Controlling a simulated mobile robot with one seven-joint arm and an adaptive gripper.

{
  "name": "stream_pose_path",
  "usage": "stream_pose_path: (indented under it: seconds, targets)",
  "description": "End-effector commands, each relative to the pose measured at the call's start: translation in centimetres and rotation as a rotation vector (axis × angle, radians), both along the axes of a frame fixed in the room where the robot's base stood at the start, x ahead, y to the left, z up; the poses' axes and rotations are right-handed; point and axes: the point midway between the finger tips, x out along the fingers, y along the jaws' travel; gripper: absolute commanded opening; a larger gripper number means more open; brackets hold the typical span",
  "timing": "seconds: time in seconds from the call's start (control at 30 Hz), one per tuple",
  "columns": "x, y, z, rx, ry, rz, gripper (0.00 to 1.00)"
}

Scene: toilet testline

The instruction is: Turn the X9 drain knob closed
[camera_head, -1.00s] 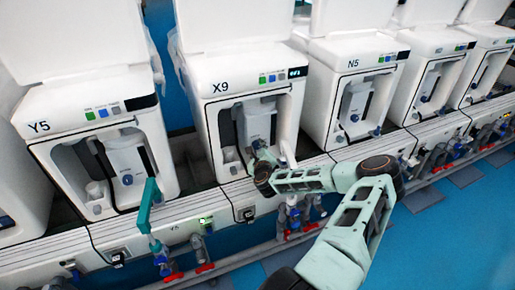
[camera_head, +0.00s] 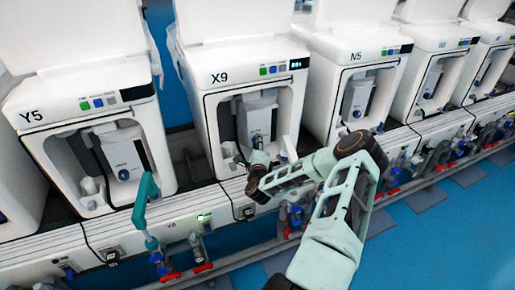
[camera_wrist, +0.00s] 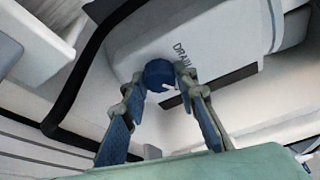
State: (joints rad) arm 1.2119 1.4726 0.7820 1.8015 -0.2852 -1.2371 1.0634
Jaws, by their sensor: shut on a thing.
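The X9 machine (camera_head: 238,62) is white, with an open front bay holding a grey-white drain unit (camera_head: 258,112). In the wrist view, the blue round drain knob (camera_wrist: 158,74) sits on the unit's face beside the printed word DRAIN (camera_wrist: 184,55). My gripper (camera_wrist: 158,84) has one finger on each side of the knob and is shut on it. In the head view my gripper (camera_head: 257,160) reaches into the lower part of the X9 bay, and the knob is mostly hidden there. The knob's exact angle is hard to tell.
The Y5 machine (camera_head: 88,105) stands to the left and the N5 machine (camera_head: 355,65) to the right, with more behind. A teal handle (camera_head: 147,195) stands at front left. Pipes with red valves (camera_head: 203,267) run along the front. Blue floor (camera_head: 440,240) is clear at the right.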

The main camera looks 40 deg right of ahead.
Motion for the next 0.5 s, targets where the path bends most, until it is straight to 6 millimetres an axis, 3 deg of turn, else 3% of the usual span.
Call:
stream_pose_path:
  seconds: [0.5]
  targets:
    - [0.06, 0.05, -0.84, -0.481, 0.114, 0.000, 0.03]
